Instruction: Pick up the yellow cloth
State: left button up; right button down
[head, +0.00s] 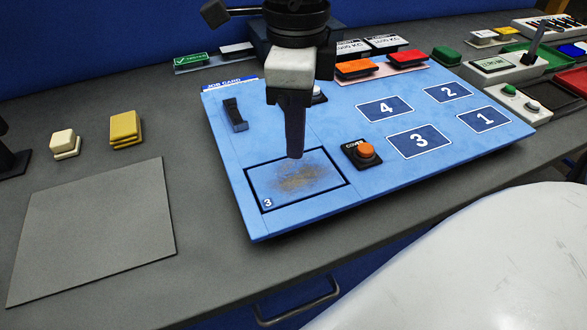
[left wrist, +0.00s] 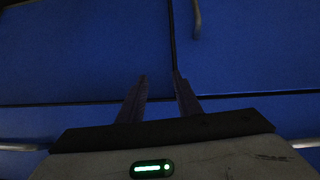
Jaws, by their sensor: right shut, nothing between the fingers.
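The yellow cloth (head: 125,128) looks like a small folded pad lying on the grey worktop, at the left in the head view. My right gripper (head: 295,155) is shut and empty. It points down over the blue board, at the marked square 3 (head: 275,192) with a brown stain, well to the right of the cloth. I cannot tell whether its tip touches the board. My left gripper (left wrist: 161,84) shows in the left wrist view with its fingers apart and nothing between them, facing blue cabinet panels. The cloth does not show there.
A cream block (head: 63,143) lies left of the cloth. A flat grey mat (head: 95,230) lies in front of both. The blue board (head: 330,120) carries an orange button (head: 365,150) and numbered squares. A large pale surface (head: 480,270) fills the lower right.

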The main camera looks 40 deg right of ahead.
aim_at(126, 130)
jog(key=k, duration=1)
